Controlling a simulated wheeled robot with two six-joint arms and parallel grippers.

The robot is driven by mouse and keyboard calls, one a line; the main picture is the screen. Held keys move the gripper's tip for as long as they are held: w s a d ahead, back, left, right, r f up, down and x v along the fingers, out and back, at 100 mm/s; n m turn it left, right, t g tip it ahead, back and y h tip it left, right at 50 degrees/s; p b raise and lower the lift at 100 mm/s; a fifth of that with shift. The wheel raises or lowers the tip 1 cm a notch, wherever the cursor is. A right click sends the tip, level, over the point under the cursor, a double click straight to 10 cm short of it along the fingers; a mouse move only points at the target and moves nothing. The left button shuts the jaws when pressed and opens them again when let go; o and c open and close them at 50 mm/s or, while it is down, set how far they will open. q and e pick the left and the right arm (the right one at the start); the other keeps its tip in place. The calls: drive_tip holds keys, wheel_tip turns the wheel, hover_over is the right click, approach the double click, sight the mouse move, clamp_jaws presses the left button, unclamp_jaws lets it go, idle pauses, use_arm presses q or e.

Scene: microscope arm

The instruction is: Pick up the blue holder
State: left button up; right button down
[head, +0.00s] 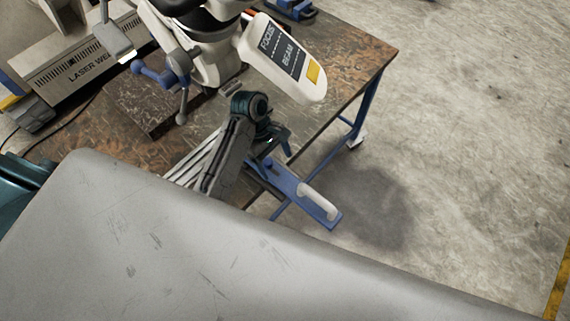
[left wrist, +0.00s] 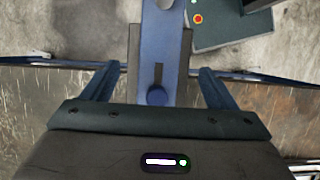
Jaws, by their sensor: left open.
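The blue holder (head: 292,188) is a flat blue bar with a white rounded grip at its near end. It lies at the workbench's edge and juts out past it. In the left wrist view the holder (left wrist: 160,45) runs up the middle, with a slot and a round blue knob. My left gripper (head: 274,148) is open at the holder's bench end. In the left wrist view its fingers (left wrist: 158,70) stand on either side of the bar, with gaps between. My left arm hides part of the holder in the head view. My right gripper is not in view.
The worn brown workbench (head: 345,75) has blue legs. A white microscope-like head labelled FOCUS and BEAM (head: 285,60) overhangs it close to my left arm. A blue clamp-like part (head: 163,76) and a laser welder box (head: 75,55) stand left. Open floor lies right.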

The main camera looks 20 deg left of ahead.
sight(285, 180)
use_arm(q)
drive_tip(key=shift+s+d+f, duration=0.15)
drive_tip(key=shift+d+f, duration=0.1)
drive_tip(key=shift+f, duration=0.15)
drive_tip(key=shift+s+d+f+p, duration=0.55)
drive_tip(key=shift+d+f+p, duration=0.35)
drive_tip(key=shift+p, duration=0.1)
drive_tip(key=x, duration=0.2)
drive_tip(key=shift+w+f+p, duration=0.25)
drive_tip(key=shift+f+p, duration=0.15)
drive_tip(key=shift+d+f, duration=0.1)
drive_tip(key=shift+f, duration=0.4)
drive_tip(key=c, duration=1.4)
drive_tip(key=shift+r, duration=0.1)
drive_tip(key=shift+c, duration=1.2)
drive_tip(key=shift+w, duration=0.1)
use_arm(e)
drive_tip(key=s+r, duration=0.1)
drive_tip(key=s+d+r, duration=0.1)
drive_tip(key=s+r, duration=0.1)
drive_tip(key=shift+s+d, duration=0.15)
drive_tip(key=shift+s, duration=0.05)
